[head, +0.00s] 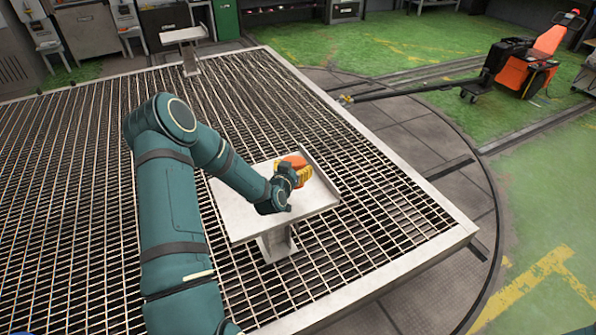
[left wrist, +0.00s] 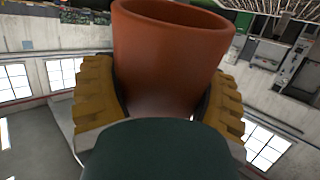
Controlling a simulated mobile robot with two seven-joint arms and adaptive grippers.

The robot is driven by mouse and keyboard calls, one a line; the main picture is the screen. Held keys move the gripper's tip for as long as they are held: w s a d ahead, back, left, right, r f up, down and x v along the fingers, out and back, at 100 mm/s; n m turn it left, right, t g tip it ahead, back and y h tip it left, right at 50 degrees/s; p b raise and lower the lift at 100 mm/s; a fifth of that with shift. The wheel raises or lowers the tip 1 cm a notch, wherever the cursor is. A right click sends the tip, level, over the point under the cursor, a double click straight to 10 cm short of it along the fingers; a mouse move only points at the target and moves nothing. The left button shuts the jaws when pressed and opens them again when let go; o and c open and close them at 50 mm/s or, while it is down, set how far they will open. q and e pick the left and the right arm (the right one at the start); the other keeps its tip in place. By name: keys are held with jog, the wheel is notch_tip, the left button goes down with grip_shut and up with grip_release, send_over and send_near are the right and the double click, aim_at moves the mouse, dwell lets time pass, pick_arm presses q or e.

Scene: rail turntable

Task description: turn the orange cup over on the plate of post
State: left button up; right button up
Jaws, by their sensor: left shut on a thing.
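The orange cup (head: 294,161) is at the plate of the near post, by the plate's far right edge in the head view. My left gripper (head: 301,173) is shut on it there, with its yellow fingers around the cup. In the left wrist view the cup (left wrist: 172,50) fills the middle, between the two yellow finger pads of the left gripper (left wrist: 160,95). The plate (head: 238,218) is a pale metal square with a raised edge, on a short post (head: 277,243). Whether the cup touches the plate cannot be told. My right gripper is not in view.
The post stands on a wide metal grating (head: 90,225) with a pale frame. A second post with a small plate (head: 184,35) stands at the far side. An orange and black machine (head: 530,62) is on the green floor at the right. Most of the grating is clear.

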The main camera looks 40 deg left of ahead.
pick_arm(q)
jog(key=s+r+n+t+y, duration=0.1)
jog(key=s+r+n+y, duration=0.1)
jog(key=s+r+y, duration=0.35)
jog(key=shift+h, duration=0.25)
jog(key=f+b, duration=0.1)
jog(key=f, duration=0.2)
jog(key=f+b, duration=0.1)
jog(key=f, duration=0.2)
jog(key=f+b, duration=0.2)
jog(key=f, duration=0.1)
jog(key=shift+s+a+f, duration=0.25)
jog(key=shift+a+f, duration=0.05)
jog(key=shift+a, duration=0.1)
jog(key=shift+f, duration=1.1)
jog(key=shift+f, duration=0.5)
jog(key=o, duration=1.1)
jog(key=v, duration=1.2)
jog(key=shift+s, duration=0.1)
